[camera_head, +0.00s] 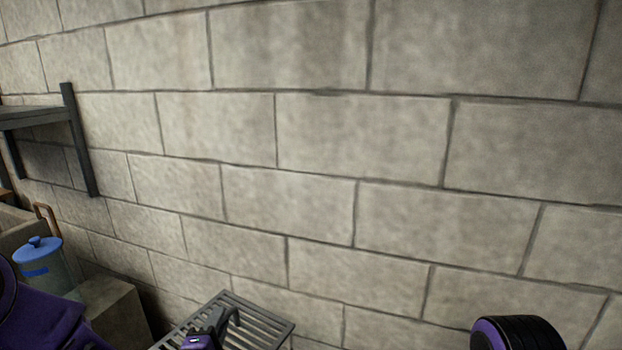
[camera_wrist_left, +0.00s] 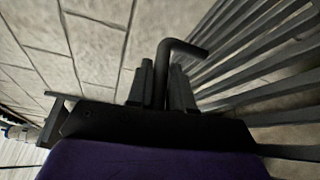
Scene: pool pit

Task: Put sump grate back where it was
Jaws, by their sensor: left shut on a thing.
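The sump grate (camera_head: 262,318) is a grey slatted panel at the bottom of the head view, close to the block wall. Its parallel bars (camera_wrist_left: 255,60) fill the right of the left wrist view. A dark bent handle (camera_wrist_left: 180,47) rises from it. My left gripper (camera_wrist_left: 162,75) is shut on this handle, with one finger on each side. In the head view my left gripper (camera_head: 207,335) is at the grate's near part, partly cut off by the frame's lower edge. What lies under the grate is hidden. The fingers of my right gripper do not show.
A block wall (camera_head: 320,130) fills most of the head view. A dark metal shelf (camera_head: 75,135) stands at the left. A blue-lidded canister (camera_head: 42,262) stands at lower left near a concrete block (camera_head: 115,308). My right arm (camera_head: 517,333) shows at bottom right.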

